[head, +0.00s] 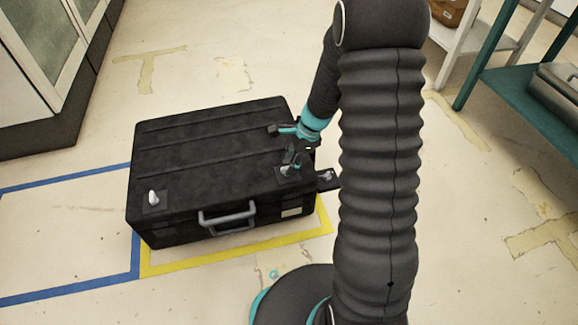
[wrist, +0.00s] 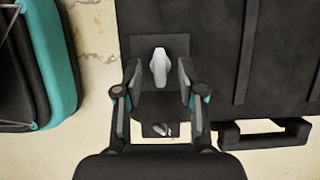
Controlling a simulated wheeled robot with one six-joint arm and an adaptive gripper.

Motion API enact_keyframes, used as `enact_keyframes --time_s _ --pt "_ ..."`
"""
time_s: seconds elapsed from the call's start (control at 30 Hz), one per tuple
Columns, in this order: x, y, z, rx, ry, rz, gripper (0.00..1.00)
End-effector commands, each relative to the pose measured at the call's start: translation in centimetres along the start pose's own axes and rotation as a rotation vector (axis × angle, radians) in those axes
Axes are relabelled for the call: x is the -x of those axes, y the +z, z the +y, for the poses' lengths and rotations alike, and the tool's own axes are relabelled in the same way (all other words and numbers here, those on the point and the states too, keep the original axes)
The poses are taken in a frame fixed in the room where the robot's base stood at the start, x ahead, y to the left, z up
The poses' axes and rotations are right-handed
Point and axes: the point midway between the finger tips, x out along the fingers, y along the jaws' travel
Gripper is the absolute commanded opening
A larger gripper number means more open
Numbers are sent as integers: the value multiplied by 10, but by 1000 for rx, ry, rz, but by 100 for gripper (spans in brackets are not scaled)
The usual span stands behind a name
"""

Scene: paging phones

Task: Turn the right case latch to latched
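A black case (head: 215,140) lies flat on the floor. Its right latch is a pale upright knob (wrist: 160,68) on a dark square plate (wrist: 178,44), long axis up and down in the wrist view. In the head view that plate (head: 285,177) is at the case's front right corner, with the knob largely hidden by my gripper. My gripper (head: 288,145) is open above that corner. In the wrist view its two fingers (wrist: 159,75) stand on either side of the knob, with visible gaps; I cannot tell their exact height over it.
The case's left latch (head: 153,197) and grey front handle (head: 227,216) are clear of my arm. A dark plate with a silver piece (head: 326,177) sticks out at the right end. A teal shelf (head: 520,85) stands right, a cabinet (head: 45,60) left. Floor behind the case is mostly free.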

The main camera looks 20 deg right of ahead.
Motion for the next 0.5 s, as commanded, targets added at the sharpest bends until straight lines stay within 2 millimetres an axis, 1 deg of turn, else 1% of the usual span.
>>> enact_keyframes --time_s 0.03,0.13,0.43,0.47,0.5 --pt "-5 0 0 0 1 0 40" --pt "-8 0 0 0 0 1 40" --pt "-10 0 0 0 -1 1 40" --pt "-10 0 0 0 -1 1 32" --pt "-10 0 0 0 -1 1 22"
